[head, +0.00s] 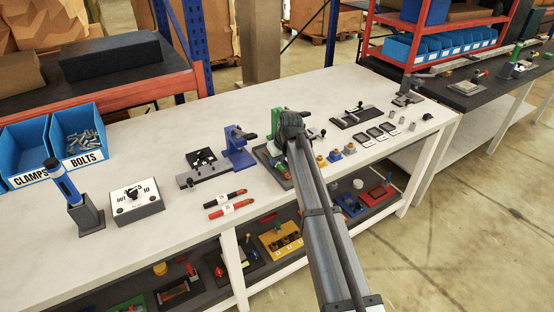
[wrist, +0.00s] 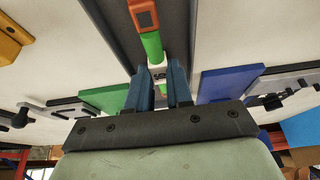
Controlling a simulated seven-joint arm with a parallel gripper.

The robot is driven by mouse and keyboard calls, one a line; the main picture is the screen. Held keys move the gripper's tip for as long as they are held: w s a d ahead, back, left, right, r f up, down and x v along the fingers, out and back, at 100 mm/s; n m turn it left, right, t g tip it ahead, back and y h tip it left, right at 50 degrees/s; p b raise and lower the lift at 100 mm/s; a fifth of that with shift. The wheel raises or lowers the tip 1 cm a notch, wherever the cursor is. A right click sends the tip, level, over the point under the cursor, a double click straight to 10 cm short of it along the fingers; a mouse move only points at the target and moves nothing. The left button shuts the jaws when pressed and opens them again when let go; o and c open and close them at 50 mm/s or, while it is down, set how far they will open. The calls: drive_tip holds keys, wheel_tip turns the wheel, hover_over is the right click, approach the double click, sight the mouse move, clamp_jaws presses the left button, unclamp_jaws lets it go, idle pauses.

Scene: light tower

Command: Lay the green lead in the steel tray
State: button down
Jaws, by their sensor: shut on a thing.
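My gripper (wrist: 160,88) shows two blue fingers in the wrist view, shut on the green lead (wrist: 152,45). The lead has an orange end, a green body and a white label between the fingers. Behind it lies a long grey surface, which looks like the steel tray (wrist: 112,22); I cannot tell whether the lead touches it. In the head view, the tray (head: 269,172) is at the bench middle, partly hidden by my arm. My arm also hides the fingers and most of the lead there.
A blue fixture (head: 239,150) stands left of the tray, and a green fixture (head: 277,142) stands close behind it. Several small blocks (head: 335,156) are to the right.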

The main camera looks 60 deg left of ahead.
drive_tip(key=c, duration=1.5)
unclamp_jaws()
drive_tip(key=shift+f, duration=0.15)
drive_tip(key=o, duration=0.5)
drive_tip(key=v, duration=1.2)
